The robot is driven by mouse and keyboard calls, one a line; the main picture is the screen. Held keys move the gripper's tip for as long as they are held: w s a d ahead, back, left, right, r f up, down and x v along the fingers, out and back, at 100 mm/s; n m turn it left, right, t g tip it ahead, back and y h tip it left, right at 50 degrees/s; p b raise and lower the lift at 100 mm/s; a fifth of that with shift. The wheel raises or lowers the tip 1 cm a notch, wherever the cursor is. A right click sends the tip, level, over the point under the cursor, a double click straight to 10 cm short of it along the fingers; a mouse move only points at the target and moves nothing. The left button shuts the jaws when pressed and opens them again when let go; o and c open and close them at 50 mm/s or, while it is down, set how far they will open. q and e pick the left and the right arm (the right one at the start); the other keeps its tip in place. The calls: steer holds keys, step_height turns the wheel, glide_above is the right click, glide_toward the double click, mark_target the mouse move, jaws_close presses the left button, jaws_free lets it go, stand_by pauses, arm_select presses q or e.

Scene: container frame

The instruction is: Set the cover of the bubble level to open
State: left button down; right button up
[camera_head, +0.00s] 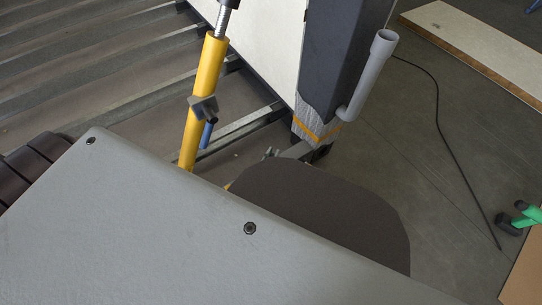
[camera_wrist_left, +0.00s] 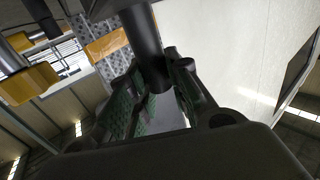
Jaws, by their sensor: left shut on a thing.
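In the left wrist view, my left gripper (camera_wrist_left: 157,76) has its green-padded fingers closed around a dark cylindrical part (camera_wrist_left: 143,40) that runs to the top edge. I cannot tell whether this part belongs to the bubble level. No bubble level or cover can be made out for certain. In the head view, a grey clamp-like piece (camera_head: 203,106) with a blue part (camera_head: 207,134) sits on a yellow post (camera_head: 205,85); I cannot tell what it is. A large grey panel fills the head view's foreground, and my left gripper's fingers cannot be made out there. My right gripper is not in view.
A dark column (camera_head: 337,50) stands by a white panel (camera_head: 270,40), with bubble wrap and an orange strap at its base. A grey tube (camera_head: 367,78) leans beside it. A black cable (camera_head: 440,120) crosses the floor. A green-handled object (camera_head: 527,215) lies at right.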

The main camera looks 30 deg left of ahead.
arm_select(q)
steer(key=c, duration=1.3)
jaws_free()
steer(key=shift+r, duration=0.15)
steer(key=shift+r, duration=4.8)
steer(key=shift+s, duration=0.15)
